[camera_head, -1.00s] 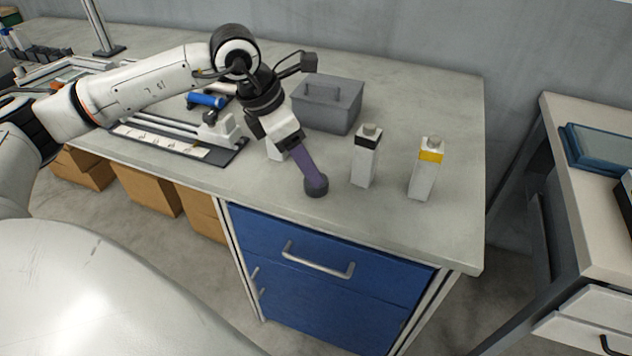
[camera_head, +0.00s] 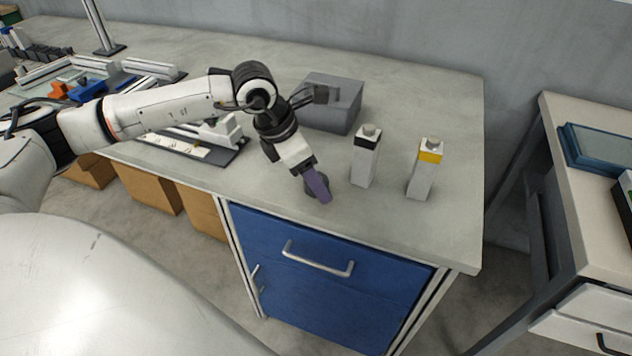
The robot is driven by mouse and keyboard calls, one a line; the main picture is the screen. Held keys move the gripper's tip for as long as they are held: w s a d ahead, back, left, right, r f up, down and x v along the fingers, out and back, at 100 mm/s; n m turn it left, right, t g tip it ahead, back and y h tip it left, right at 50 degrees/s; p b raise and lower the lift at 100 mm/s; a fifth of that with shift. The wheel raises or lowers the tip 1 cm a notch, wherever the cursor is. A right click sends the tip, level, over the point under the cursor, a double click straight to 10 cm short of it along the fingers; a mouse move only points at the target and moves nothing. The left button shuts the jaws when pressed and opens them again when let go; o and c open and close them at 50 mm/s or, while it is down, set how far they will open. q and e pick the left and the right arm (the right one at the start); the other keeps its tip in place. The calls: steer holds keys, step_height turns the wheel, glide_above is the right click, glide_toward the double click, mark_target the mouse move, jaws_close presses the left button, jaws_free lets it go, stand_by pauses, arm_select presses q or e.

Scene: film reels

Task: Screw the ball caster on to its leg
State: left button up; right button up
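Two white square legs stand upright on the grey table, each with a grey round piece on top. One leg (camera_head: 364,166) has a black band; the other leg (camera_head: 421,180) has a yellow band. A dark round piece, apparently the ball caster (camera_head: 309,191), is low by the table top, left of the black-banded leg. My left gripper (camera_head: 318,190) points down at it, with its purple fingers in front of it and partly hiding it. The fingers are seen edge-on, so I cannot tell whether they grip it. My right gripper is out of view.
A dark tray with rails (camera_head: 187,150) lies to the left, partly behind my arm. A blue drawer cabinet (camera_head: 320,252) is under the table. The table's right end is clear.

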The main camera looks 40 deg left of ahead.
arm_select(q)
steer(key=c, duration=1.1)
step_height(320, 180, up, 10)
steer(key=shift+r, duration=0.1)
steer(key=shift+c, duration=0.2)
steer(key=s+d+f+m+g+y, duration=0.1)
steer(key=s+d+m+g, duration=0.3)
steer(key=m, duration=1)
steer(key=s+d+f+m+g+y, duration=0.1)
steer(key=s+d+f+m+g, duration=0.3)
steer(key=m, duration=1.1)
steer(key=s+d, duration=0.2)
steer(key=s, duration=0.1)
steer(key=shift+s+d+m+g, duration=0.15)
steer(key=shift+d+m+g, duration=0.05)
steer(key=shift+m+g, duration=0.1)
